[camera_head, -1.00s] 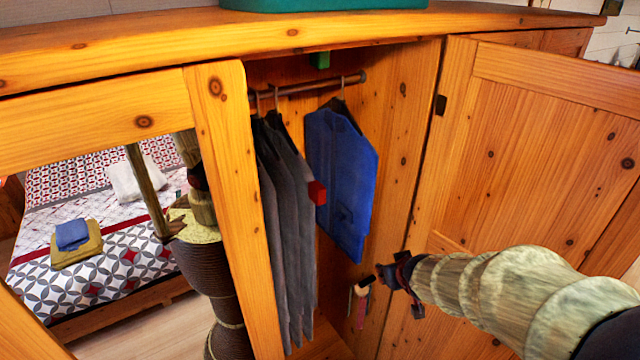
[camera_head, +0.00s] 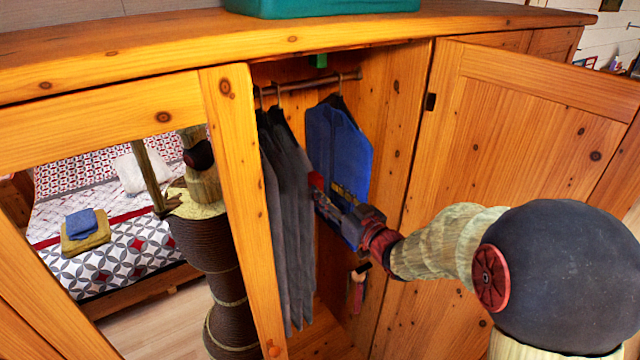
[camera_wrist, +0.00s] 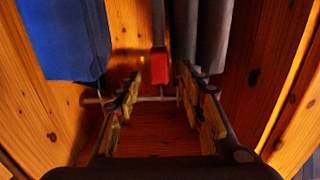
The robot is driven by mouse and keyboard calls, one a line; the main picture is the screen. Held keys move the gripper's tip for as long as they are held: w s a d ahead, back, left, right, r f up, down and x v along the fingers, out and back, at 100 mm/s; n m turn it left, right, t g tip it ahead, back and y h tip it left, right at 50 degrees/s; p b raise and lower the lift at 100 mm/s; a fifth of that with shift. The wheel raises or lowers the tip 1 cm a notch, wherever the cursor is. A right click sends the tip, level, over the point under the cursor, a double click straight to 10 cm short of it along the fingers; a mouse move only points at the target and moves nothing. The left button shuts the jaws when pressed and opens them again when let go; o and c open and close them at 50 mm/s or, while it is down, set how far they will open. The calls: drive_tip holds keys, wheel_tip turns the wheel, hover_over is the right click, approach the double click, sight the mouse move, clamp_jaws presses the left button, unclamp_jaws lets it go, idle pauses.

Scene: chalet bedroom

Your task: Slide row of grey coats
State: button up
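The row of grey coats (camera_head: 288,225) hangs from a rod on the left side of the open wardrobe. A small red block (camera_head: 315,180) sits at the right edge of the row. My gripper (camera_head: 322,196) is inside the wardrobe, close to the block and in front of the blue coat. In the wrist view my gripper (camera_wrist: 164,88) is open and empty between its fingers. The red block (camera_wrist: 159,67) shows just past the fingertips, roughly between them; contact cannot be told. The grey coats (camera_wrist: 214,35) are on the right there.
A blue coat (camera_head: 338,145) hangs right of the grey row, partly behind my gripper; it also shows in the wrist view (camera_wrist: 62,38). A wooden post (camera_head: 245,210) borders the opening on the left, the open door (camera_head: 530,130) on the right. A green block (camera_head: 319,61) is above the rod (camera_head: 310,84).

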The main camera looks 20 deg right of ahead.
sight(320, 185)
drive_tip(key=shift+p+x, duration=0.45)
drive_tip(key=shift+x, duration=1.85)
drive_tip(key=c, duration=0.3)
clamp_jaws()
